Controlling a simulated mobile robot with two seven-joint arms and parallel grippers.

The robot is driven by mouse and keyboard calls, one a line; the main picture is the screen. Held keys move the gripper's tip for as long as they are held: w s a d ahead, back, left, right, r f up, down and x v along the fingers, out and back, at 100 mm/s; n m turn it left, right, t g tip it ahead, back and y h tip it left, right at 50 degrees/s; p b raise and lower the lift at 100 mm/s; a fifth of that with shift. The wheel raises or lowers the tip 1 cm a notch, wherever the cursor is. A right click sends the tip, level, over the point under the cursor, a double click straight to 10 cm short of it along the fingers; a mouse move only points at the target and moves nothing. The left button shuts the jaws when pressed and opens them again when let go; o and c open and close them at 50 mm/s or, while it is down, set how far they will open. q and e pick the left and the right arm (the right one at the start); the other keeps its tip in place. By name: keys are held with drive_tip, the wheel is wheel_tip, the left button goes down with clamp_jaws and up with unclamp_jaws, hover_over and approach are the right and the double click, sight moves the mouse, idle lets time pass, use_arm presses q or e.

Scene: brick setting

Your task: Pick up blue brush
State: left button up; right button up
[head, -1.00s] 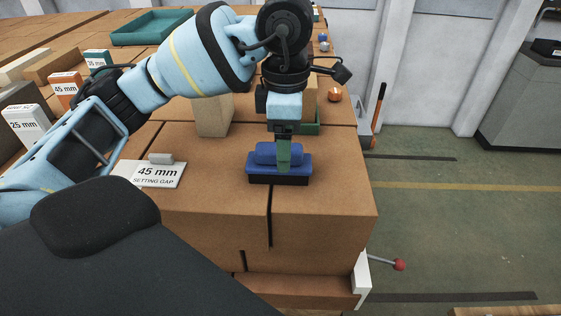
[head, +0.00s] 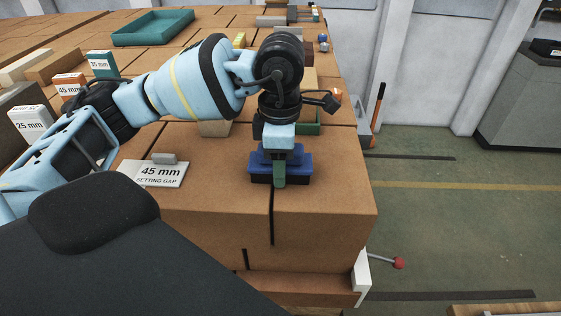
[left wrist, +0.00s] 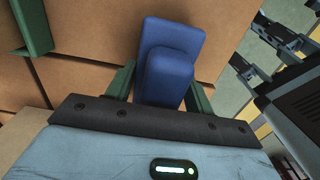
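The blue brush (head: 302,164), a dark blue block with a raised handle and black underside, lies on the brick top near the front right corner. It also shows in the left wrist view (left wrist: 178,35). My left gripper (head: 279,172) is lowered over it and hides part of its handle. In the left wrist view the green fingers of the left gripper (left wrist: 163,85) stand apart on either side of the blue handle, with a small gap visible on the left. Contact on the right side is unclear.
A white card reading 45 mm setting gap (head: 152,175) lies left of the brush, with a small grey block on it. A pale block (head: 214,128) stands behind. A green tray (head: 153,27) sits far back. The brick top ends at the right, above open floor.

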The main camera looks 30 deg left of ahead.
use_arm(q)
drive_tip(key=c, duration=0.6)
drive_tip(key=shift+r, duration=0.15)
drive_tip(key=shift+r, duration=0.4)
drive_tip(key=r, duration=0.2)
drive_tip(key=shift+s+d+r, duration=0.3)
drive_tip(key=s+d, duration=0.2)
drive_tip(key=s, duration=0.2)
drive_tip(key=s+d+r, duration=0.1)
drive_tip(key=s+d, duration=0.2)
drive_tip(key=s, duration=0.1)
drive_tip(key=s+d, duration=0.3)
drive_tip(key=s, duration=0.2)
drive_tip(key=shift+r, duration=0.2)
